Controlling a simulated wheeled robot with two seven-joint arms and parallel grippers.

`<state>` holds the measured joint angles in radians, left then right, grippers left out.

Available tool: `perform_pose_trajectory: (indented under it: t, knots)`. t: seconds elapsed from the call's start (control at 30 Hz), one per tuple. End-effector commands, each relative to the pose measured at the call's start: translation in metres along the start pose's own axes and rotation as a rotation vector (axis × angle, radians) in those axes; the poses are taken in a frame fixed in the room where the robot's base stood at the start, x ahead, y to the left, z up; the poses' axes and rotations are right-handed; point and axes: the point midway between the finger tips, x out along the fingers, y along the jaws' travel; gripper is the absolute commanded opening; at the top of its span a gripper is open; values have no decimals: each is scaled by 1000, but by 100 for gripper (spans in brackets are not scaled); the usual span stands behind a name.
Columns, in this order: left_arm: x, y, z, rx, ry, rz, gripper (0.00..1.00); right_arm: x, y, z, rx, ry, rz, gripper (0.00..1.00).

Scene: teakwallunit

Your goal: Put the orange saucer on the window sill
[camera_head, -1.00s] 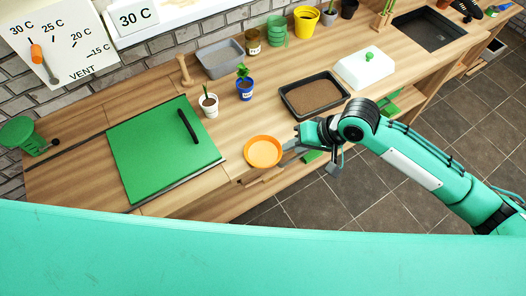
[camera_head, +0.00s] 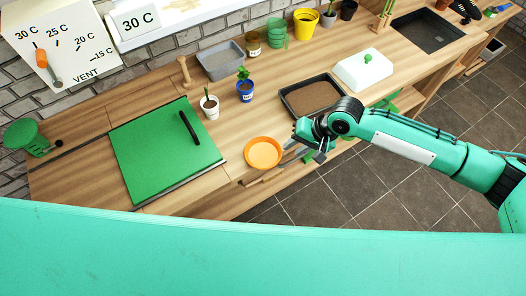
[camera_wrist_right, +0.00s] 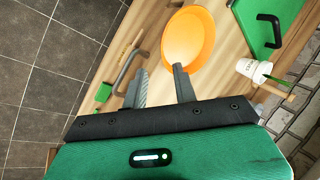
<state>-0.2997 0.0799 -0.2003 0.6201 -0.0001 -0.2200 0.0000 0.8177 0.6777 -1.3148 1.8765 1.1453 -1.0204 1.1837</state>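The orange saucer (camera_head: 263,152) lies on the wooden worktop near its front edge, right of the green mat. My right gripper (camera_head: 291,152) is just right of the saucer, low by the front edge. In the right wrist view the fingers (camera_wrist_right: 160,78) stand apart with nothing held between them. There the saucer (camera_wrist_right: 190,38) lies just beyond the fingertips, and one fingertip overlaps its near rim; I cannot tell whether they touch. The white window sill (camera_head: 180,14) runs along the wall at the top of the head view. My left gripper is not in view.
The green mat (camera_head: 150,160) carries a black handle. Small potted plants (camera_head: 245,88), a grey tray (camera_head: 220,60) and a soil tray (camera_head: 298,108) stand behind the saucer. A temperature sign (camera_head: 137,20) stands by the sill. A vent dial (camera_head: 60,45) is at left.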

Motion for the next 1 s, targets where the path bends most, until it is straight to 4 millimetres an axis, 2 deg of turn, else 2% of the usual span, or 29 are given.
perform_pose_trajectory:
  t: [0.17, 0.3, 0.5, 0.73, 0.77, 0.9, 1.0]
  knots:
    - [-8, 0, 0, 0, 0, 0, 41, 11, -3, 2, 0, -1, 1, 28]
    - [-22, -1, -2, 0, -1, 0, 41, 30, -9, 5, 0, -1, 2, 28]
    - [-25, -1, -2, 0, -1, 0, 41, 54, -6, 5, 0, 0, 1, 28]
    - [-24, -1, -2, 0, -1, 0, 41, 56, -6, 5, -1, 0, 1, 28]
    - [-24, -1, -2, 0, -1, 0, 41, 56, -6, 5, -1, 1, 1, 26]
    - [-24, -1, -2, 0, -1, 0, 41, 56, -6, 5, -1, 1, 1, 0]
    - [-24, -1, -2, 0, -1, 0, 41, 56, -6, 5, -1, 1, 1, 0]
